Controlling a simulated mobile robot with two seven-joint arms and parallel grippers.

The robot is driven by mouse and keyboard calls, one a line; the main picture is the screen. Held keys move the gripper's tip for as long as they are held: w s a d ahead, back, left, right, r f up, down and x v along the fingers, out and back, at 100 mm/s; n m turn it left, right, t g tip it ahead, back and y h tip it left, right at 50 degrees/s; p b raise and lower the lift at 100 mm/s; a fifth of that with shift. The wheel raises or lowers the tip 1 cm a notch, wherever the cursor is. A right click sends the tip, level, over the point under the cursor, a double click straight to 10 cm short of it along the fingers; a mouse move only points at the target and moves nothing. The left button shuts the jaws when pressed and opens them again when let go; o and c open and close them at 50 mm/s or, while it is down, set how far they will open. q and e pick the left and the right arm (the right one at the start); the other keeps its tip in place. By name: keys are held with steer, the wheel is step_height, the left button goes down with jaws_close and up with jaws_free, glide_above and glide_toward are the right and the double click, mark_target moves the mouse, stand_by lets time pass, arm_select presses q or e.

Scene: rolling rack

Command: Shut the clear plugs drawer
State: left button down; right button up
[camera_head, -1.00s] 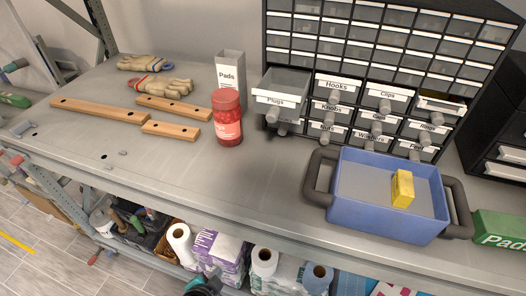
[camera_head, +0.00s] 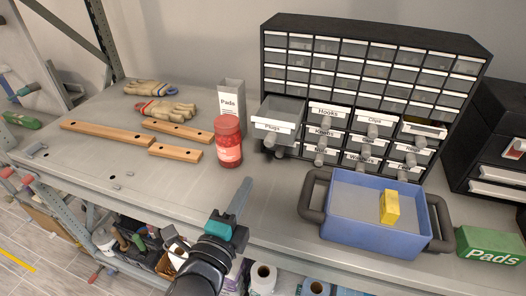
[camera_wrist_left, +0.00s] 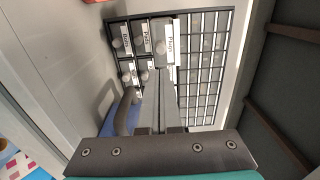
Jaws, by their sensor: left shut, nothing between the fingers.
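The clear Plugs drawer (camera_head: 278,122) stands pulled out from the left end of the top row of larger drawers in the black cabinet (camera_head: 370,45). Its white label faces front and it looks empty inside. My left gripper (camera_head: 246,184) is shut and empty, above the front of the bench, below and in front of the drawer and apart from it. In the left wrist view my closed fingers (camera_wrist_left: 160,90) point toward the cabinet, with the Plugs drawer (camera_wrist_left: 168,42) just beyond their tips. My right gripper is not in view.
Wooden bars (camera_head: 105,132) and gloves lie left.

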mark_target(267, 145)
arm_select(q)
steer(key=x, duration=1.1)
steer(key=shift+w+d+p, duration=0.1)
steer(key=shift+w+p, duration=0.15)
steer(key=shift+p, duration=0.15)
steer(key=shift+w, duration=0.1)
